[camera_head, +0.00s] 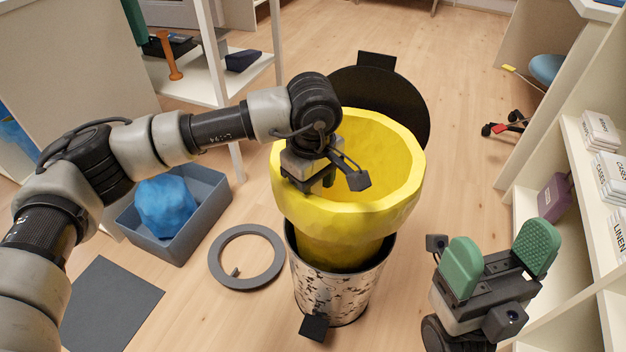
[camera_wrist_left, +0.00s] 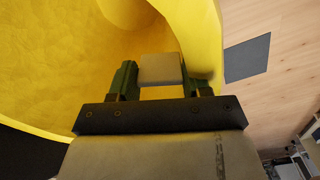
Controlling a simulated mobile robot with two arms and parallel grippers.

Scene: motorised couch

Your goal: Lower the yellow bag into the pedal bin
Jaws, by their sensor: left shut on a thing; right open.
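The yellow bag (camera_head: 400,190) is wide open at the top, with a thick rim. Its narrower lower part sits inside the mouth of the speckled metal pedal bin (camera_head: 335,295), while the wide upper part stands above the bin's rim. The bin's round black lid (camera_head: 405,88) is tipped open behind the bag. The black pedal (camera_head: 313,328) is at the bin's front foot. My left gripper (camera_head: 318,182) is shut on the left side of the bag's rim; the bag also fills much of the left wrist view (camera_wrist_left: 60,60). My right gripper (camera_head: 500,255) is open and empty, right of the bin.
A grey ring (camera_head: 216,258) lies on the floor left of the bin. A grey tub (camera_head: 190,233) holding a blue bag (camera_head: 165,205) and a dark mat (camera_head: 112,300) are farther left. White shelves with labelled boxes (camera_head: 612,180) stand at the right. Floor behind the lid is clear.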

